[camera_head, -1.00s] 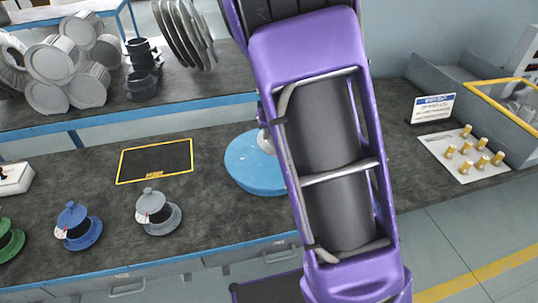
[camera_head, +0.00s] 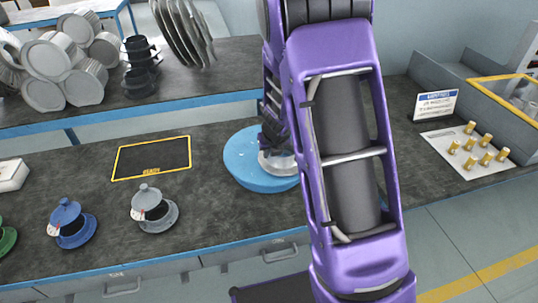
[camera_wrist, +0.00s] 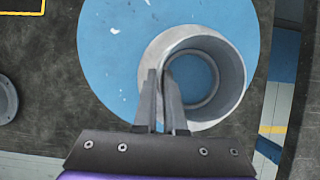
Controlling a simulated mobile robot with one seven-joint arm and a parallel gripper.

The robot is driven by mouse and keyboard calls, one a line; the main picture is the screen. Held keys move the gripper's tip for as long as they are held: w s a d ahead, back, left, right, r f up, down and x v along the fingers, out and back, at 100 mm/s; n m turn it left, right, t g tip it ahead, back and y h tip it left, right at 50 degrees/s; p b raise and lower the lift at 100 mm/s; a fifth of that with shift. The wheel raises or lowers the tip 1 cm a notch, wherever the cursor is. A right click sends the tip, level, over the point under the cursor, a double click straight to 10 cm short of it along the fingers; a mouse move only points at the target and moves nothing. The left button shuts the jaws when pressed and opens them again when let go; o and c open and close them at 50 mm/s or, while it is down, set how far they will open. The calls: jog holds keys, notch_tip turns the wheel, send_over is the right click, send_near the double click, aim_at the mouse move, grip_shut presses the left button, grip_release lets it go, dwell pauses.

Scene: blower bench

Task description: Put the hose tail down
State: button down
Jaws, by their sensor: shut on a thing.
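The hose tail, a pale grey hollow round part (camera_wrist: 237,75), is over the round blue disc (camera_wrist: 110,60) in the wrist view, with its open bore facing the camera. My gripper (camera_wrist: 163,78) is shut on its left wall, with one finger at each side of the wall. In the head view the hose tail (camera_head: 278,163) shows low at the right part of the blue disc (camera_head: 240,170), partly hidden by my arm. My gripper (camera_head: 270,143) shows dark just above it. I cannot tell whether the hose tail touches the disc.
A yellow-edged black mat (camera_head: 150,158) lies empty to the left. Grey (camera_head: 153,208) and blue (camera_head: 70,222) flanged parts stand near the front edge. Brass fittings (camera_head: 470,145) stand on a white card at right, beside a sign (camera_head: 436,105). Stacked grey parts (camera_head: 60,65) fill the back shelf.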

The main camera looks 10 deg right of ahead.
jog(key=c, duration=1)
grip_release()
jog(key=shift+s+r+p, duration=0.2)
jog(key=shift+r+p, duration=0.15)
jog(key=shift+r, duration=0.15)
jog(key=p+v, duration=0.2)
jog(key=v, duration=0.9)
jog(key=shift+p, duration=0.35)
